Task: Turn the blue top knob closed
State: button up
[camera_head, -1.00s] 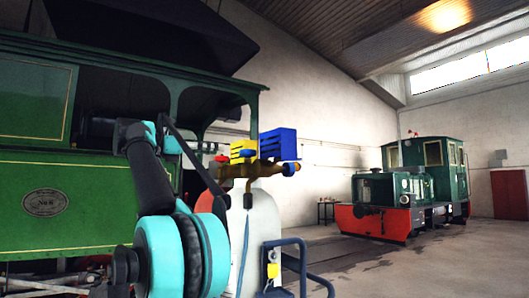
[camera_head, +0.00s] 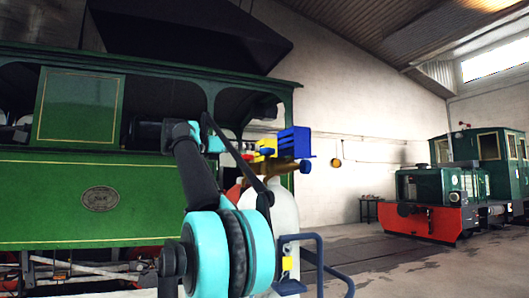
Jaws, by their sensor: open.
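The blue top knob (camera_head: 294,143) is a ribbed blue block at the upper right of a brass valve (camera_head: 285,168). The valve is above a white tank (camera_head: 284,210). My gripper (camera_head: 258,184) shows as a thin black finger slanting down from my arm's teal joint, in front of the valve's left side and the tank. It is open, with nothing seen in it. Its other finger is not clear. It is left of and below the blue knob, apart from it in the picture.
A green steam tram (camera_head: 55,205) fills the left side. A blue tubular handle frame (camera_head: 318,262) stands by the tank at the lower middle. A green and red locomotive (camera_head: 440,205) is at the far right. Open floor (camera_head: 375,250) lies between.

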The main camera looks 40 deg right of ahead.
aim_at(264, 150)
jog(key=d, duration=0.8)
jog(key=c, duration=0.9)
